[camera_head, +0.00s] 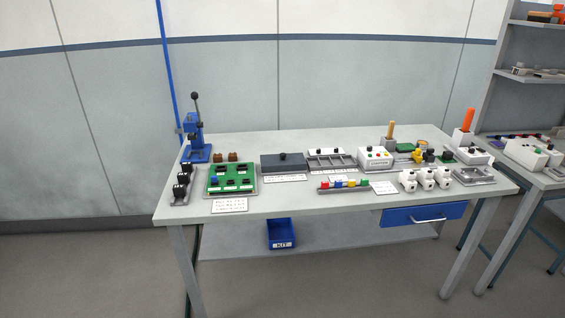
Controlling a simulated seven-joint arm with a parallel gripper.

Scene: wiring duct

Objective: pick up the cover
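A dark grey flat piece (272,162) with a small black knob on top lies on the workbench left of centre; it looks like a lid or cover. Just right of it is a grey slotted frame (333,164), like a duct, with a white piece (325,151) with a small dark knob at its back edge. I cannot tell for certain which of the two knobbed pieces is the cover. My gripper is not in view.
A green circuit board (230,190) and a blue lever press (196,150) stand at the left. A white control box (375,158), a row of coloured blocks (343,186) and white bottle-like parts (425,179) stand to the right. The front middle of the workbench (290,205) is clear.

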